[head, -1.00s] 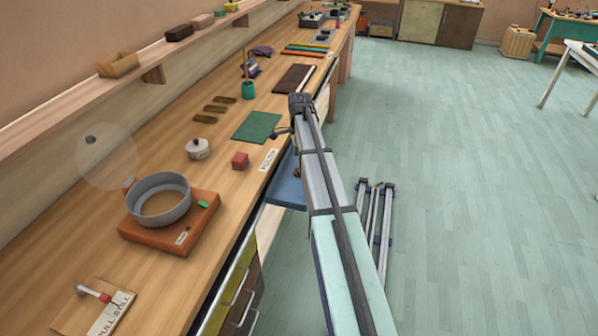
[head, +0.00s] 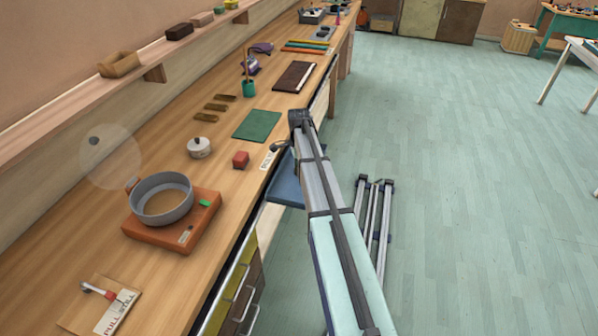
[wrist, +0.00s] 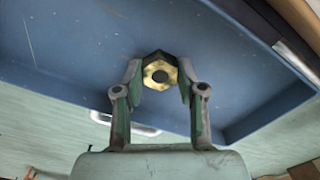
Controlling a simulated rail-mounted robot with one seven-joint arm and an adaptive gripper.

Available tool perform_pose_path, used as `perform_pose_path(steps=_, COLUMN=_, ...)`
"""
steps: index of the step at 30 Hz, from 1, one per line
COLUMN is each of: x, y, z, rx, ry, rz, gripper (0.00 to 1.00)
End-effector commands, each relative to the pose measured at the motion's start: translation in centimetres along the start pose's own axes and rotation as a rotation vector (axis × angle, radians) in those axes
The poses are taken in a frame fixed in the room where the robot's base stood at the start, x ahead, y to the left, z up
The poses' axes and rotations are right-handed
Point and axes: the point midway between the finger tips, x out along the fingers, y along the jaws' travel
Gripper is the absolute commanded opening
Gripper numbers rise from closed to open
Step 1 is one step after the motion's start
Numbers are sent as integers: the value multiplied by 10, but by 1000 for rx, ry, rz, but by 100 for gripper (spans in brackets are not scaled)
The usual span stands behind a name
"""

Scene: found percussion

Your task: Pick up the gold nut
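The picture does not show clearly whether the nut rests on the drawer floor. In the head view my gripper (head: 281,147) is a small dark shape by the blue drawer (head: 287,190), and my arm covers part of the drawer. The nut is not visible there.
The drawer walls (wrist: 285,105) stand close on the right. The floor to the right is open.

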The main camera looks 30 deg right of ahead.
Motion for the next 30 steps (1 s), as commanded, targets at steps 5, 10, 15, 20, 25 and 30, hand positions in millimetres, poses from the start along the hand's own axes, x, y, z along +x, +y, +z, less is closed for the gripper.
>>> perform_pose_path(steps=5, x=0, y=0, z=0, rx=0, ry=0, rz=0, gripper=0)
perform_pose_path(steps=10, x=0, y=0, z=0, rx=0, ry=0, rz=0, gripper=0)
perform_pose_path(steps=15, x=-2, y=0, z=0, rx=0, ry=0, rz=0, gripper=0)
perform_pose_path(steps=20, x=-11, y=0, z=0, rx=0, ry=0, rz=-1, gripper=0)
perform_pose_path(steps=25, x=-35, y=-1, z=0, rx=0, ry=0, rz=-3, gripper=0)
perform_pose_path(steps=30, x=-76, y=-2, z=0, rx=0, ry=0, rz=-5, gripper=0)
